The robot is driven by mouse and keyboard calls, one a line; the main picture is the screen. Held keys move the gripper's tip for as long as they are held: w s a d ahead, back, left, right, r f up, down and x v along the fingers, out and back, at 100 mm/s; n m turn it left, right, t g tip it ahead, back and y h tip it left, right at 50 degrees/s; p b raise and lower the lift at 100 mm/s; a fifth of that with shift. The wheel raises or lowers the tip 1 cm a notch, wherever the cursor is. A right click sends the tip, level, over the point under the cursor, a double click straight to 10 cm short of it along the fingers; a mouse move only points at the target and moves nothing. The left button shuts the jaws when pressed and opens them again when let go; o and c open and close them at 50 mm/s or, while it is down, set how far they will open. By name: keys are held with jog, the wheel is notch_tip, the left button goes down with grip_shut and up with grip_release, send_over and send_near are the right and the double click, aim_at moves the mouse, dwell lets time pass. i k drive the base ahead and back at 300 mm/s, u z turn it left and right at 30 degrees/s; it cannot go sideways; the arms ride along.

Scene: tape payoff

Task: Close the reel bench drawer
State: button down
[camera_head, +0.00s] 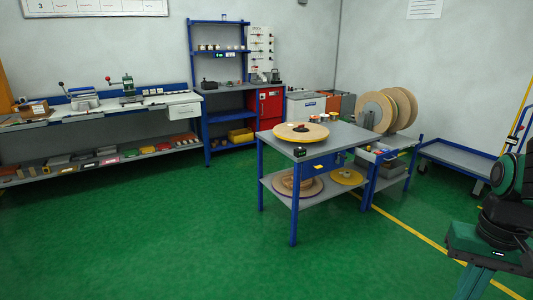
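The reel bench (345,136) is a grey-topped table with blue legs, right of the middle. A large flat reel (300,131) lies on its top, and more flat reels lie on its lower shelf (305,200). At its right end, a blue-edged, tray-like part (380,154) juts out below top level with small items in or on it. It looks like a drawer standing open, but it is too small to be sure. Green and black parts of my arm show at the right edge, well apart from the bench. My gripper's fingers are not in view.
Large upright reels (390,110) stand behind the bench's right end. A low blue-framed cart (455,154) is at the back right. A long workbench (95,112) and blue shelving (220,95) line the back left. The green floor in front is clear.

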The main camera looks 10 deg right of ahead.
aim_at(375, 145)
jog(key=u, duration=0.35)
jog(key=i, duration=1.05)
jog(key=z, duration=0.4)
jog(key=i, duration=1.05)
jog(key=z, duration=0.85)
jog(key=i, duration=1.3)
jog(key=z, duration=0.15)
